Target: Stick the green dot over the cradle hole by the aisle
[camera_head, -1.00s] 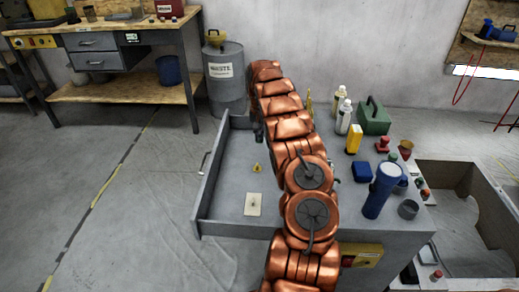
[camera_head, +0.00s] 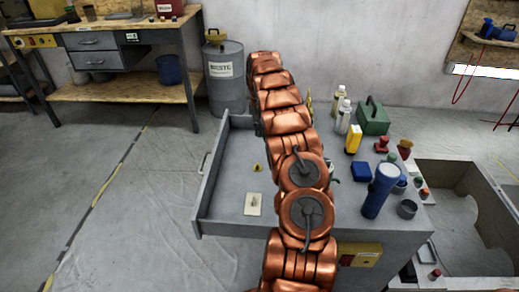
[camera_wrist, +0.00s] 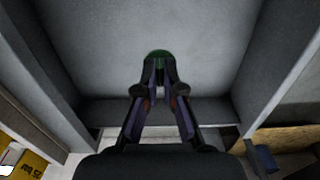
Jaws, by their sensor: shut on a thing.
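My gripper (camera_wrist: 160,80) is shut on a small green dot (camera_wrist: 159,53), whose edge shows at the fingertips in the wrist view. The gripper points into the open grey drawer (camera_head: 215,208), with the drawer's bare bottom behind the dot. I cannot tell how far above the bottom it is. In the head view my copper arm hides the fingers and the dot. A grey frame with curved cutouts (camera_head: 502,203) stands at the right; I cannot tell whether it is the cradle, and no hole for the dot is clearly visible.
In the drawer lie a pale plate (camera_head: 254,204) and a small yellow tag (camera_head: 257,167). Right of my arm stand a blue cylinder (camera_head: 380,190), a green case (camera_head: 373,117), bottles and small items. A waste drum (camera_head: 225,80) stands behind. The left floor is open.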

